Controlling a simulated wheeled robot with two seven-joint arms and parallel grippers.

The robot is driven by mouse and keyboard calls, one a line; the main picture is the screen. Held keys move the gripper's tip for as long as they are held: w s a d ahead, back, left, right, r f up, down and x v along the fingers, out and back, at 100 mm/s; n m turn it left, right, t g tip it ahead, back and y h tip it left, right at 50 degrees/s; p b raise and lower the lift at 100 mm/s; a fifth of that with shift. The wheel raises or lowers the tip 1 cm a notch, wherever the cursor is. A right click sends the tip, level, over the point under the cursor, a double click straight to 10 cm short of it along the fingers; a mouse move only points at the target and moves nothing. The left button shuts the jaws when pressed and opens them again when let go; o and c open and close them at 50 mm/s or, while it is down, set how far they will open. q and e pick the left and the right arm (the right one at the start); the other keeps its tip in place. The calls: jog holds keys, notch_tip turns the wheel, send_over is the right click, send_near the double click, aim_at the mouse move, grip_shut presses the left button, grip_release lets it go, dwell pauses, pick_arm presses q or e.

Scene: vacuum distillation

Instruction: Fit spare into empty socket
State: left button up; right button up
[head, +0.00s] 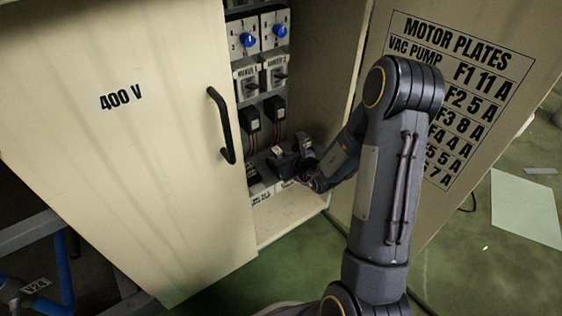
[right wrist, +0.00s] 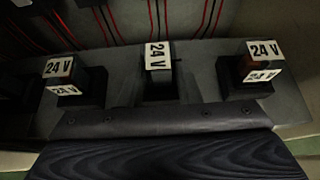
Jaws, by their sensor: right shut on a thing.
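My right arm reaches into the open cabinet in the head view, and my right gripper (head: 287,163) is low inside, shut on a small dark block, the spare (head: 277,151), which carries a white label. In the right wrist view the middle block (right wrist: 158,56), with its "24 V" label turned sideways, appears to be the spare. Similar blocks marked "24 V" stand on its left (right wrist: 62,82) and right (right wrist: 262,68). I cannot tell whether the spare is seated, and the socket under it is hidden. My left gripper is not in view.
A closed door marked "400 V" (head: 170,140) with a black handle (head: 221,125) is left of the opening. The open door with the motor plates list (head: 462,75) is on the right. Switches with blue knobs (head: 248,40) and wiring are above the gripper.

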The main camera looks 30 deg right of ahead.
jog(key=shift+f+b, duration=0.25)
jog(key=shift+b, duration=0.05)
jog(key=o, duration=1.1)
jog(key=shift+s+f, duration=0.1)
jog(key=shift+c, duration=0.2)
jog(key=shift+a, duration=0.1)
jog(key=shift+s+a+f, duration=0.1)
jog(key=shift+a, duration=0.05)
jog(key=shift+r+p, duration=0.5)
jog(key=shift+r, duration=0.05)
jog(key=p+v, duration=0.3)
jog(key=v, duration=0.8)
jog(key=shift+s+d+r, duration=0.2)
jog(key=shift+s+d, duration=0.05)
jog(key=shift+s, duration=0.05)
